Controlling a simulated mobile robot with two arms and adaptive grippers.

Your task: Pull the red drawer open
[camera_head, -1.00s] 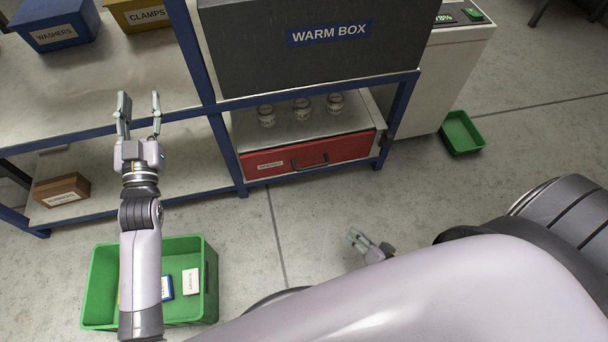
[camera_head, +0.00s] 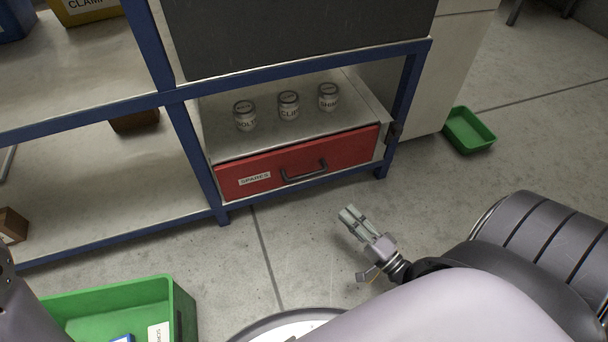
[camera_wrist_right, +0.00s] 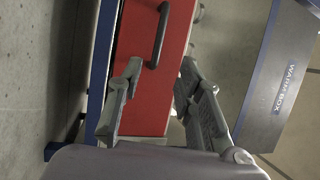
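The red drawer (camera_head: 345,150) sits shut in the lower bay of the blue-framed rack, with a "SPARES" label and a dark bar handle (camera_head: 305,172) on its front. My right gripper (camera_head: 350,220) is in front of the drawer, below and right of the handle, apart from it. In the right wrist view the gripper (camera_wrist_right: 160,68) has its fingers spread and empty. The drawer front (camera_wrist_right: 150,95) shows between and beyond them, with the handle (camera_wrist_right: 160,36) ahead of the fingertips. My left gripper is out of view; only part of its arm shows at the lower left.
Three labelled jars (camera_head: 288,106) stand on the surface above the drawer. A blue rack post (camera_head: 196,165) is left of it, and another stands right. A green crate (camera_head: 180,305) is on the floor at lower left, a small green tray (camera_head: 468,131) at right. Floor before the drawer is open.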

